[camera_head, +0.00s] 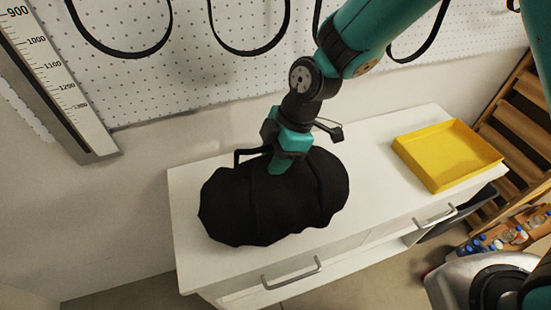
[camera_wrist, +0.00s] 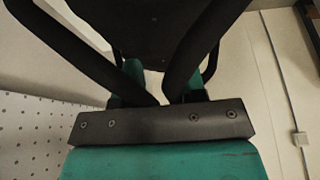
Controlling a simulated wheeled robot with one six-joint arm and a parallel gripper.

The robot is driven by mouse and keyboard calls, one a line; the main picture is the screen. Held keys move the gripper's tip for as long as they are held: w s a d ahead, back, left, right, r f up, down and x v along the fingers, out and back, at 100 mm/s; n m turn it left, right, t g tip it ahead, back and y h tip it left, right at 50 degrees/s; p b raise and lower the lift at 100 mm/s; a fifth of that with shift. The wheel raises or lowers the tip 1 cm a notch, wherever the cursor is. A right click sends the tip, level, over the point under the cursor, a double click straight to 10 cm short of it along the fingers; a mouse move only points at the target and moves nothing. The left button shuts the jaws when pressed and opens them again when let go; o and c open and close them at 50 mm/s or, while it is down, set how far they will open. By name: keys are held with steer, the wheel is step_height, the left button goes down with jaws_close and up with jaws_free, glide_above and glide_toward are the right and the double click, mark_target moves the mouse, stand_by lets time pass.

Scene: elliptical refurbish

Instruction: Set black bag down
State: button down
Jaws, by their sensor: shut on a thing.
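The black bag (camera_head: 275,200) is a dark, lumpy bundle over the left part of the white cabinet top (camera_head: 375,190). I cannot tell whether its underside touches the cabinet. My gripper (camera_head: 284,165) is above the bag's middle and shut on its strap. In the wrist view, the gripper (camera_wrist: 165,95) is close to two dark strap lengths, with the black bag (camera_wrist: 150,25) beyond. The gripper hides part of the bag's top.
A yellow tray (camera_head: 447,155), empty, sits on the cabinet's right end. A white pegboard (camera_head: 190,60) with black hoops is behind. A measuring ruler (camera_head: 60,80) is at left. Wooden shelving (camera_head: 515,110) stands at right. Cabinet top between bag and tray is clear.

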steer(key=shift+f, duration=1)
steer(key=shift+f, duration=0.1)
steer(key=c, duration=0.7)
jaws_free()
steer(key=b+v, duration=0.3)
steer(key=v, duration=0.8)
steer(key=shift+w+d, duration=0.1)
steer(key=shift+d+r, duration=0.25)
steer(key=shift+r, duration=0.45)
steer(key=s+d+r+m, duration=0.2)
steer(key=s+m, duration=0.2)
steer(key=s, duration=0.1)
steer(key=s+d+r+m, duration=0.2)
steer(key=s+d+m, duration=0.1)
steer(key=s+m, duration=0.2)
steer(key=s+d+r+m+t, duration=0.1)
steer(key=s+d+r+m, duration=0.1)
steer(key=s+m, duration=0.3)
steer(key=shift+s+d+r, duration=0.1)
steer(key=shift+s+d, duration=0.55)
steer(key=shift+s, duration=0.2)
